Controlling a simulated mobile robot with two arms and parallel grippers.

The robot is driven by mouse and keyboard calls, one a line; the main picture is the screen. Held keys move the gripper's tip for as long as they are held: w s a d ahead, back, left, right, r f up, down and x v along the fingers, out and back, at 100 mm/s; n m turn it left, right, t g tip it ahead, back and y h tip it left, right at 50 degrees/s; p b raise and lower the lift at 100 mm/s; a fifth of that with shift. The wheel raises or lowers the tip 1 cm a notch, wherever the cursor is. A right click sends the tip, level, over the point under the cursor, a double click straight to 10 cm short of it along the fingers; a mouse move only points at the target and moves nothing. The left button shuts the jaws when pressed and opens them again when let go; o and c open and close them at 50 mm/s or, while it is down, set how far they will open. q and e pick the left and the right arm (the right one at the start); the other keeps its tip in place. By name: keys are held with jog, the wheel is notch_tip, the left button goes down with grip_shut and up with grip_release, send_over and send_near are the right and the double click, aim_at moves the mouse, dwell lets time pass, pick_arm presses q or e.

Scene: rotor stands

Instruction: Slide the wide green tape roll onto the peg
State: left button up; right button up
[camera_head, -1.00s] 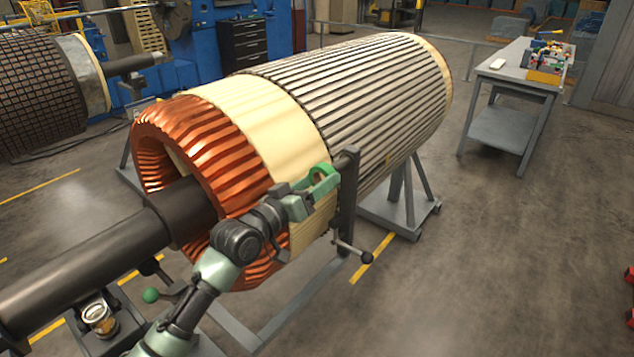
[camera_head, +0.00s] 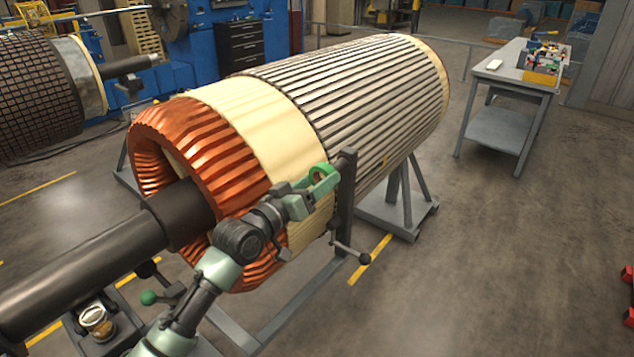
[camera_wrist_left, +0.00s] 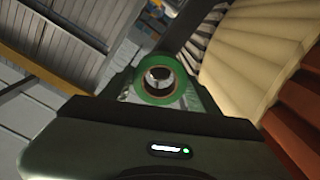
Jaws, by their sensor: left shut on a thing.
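The green tape roll (camera_head: 325,172) is held in my left gripper (camera_head: 316,184), just left of a dark upright post (camera_head: 346,195) beside the big rotor. In the left wrist view, the roll (camera_wrist_left: 138,84) shows as a green ring between the fingers of my left gripper (camera_wrist_left: 157,92), its opening facing the camera. Something grey and pale shows through the hole; I cannot tell whether it is the peg. The peg cannot be made out clearly near the post top, so I cannot tell whether the roll is around it or beside it. My right gripper is not in view.
The large rotor (camera_head: 350,95), with copper end windings (camera_head: 205,150) and a thick dark shaft (camera_head: 90,255), fills the middle and left. A T-shaped handle (camera_head: 350,250) sticks out low on the post. A grey workbench (camera_head: 510,72) stands back right. The right floor is mostly clear.

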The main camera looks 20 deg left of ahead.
pick_arm(q)
jog(key=shift+w+d, duration=0.1)
jog(key=shift+w, duration=0.1)
dwell(0.6)
jog(key=shift+w+d, duration=0.15)
jog(key=shift+w, duration=0.25)
jog(key=shift+w, duration=0.2)
jog(key=shift+w+d, duration=0.25)
jog(key=shift+w, duration=0.25)
jog(key=shift+w+d, duration=0.25)
jog(key=shift+w, duration=0.4)
jog(key=shift+w+d+b, duration=0.1)
jog(key=shift+w+b, duration=0.2)
jog(key=shift+b, duration=0.05)
dwell(0.4)
jog(key=shift+x, duration=0.8)
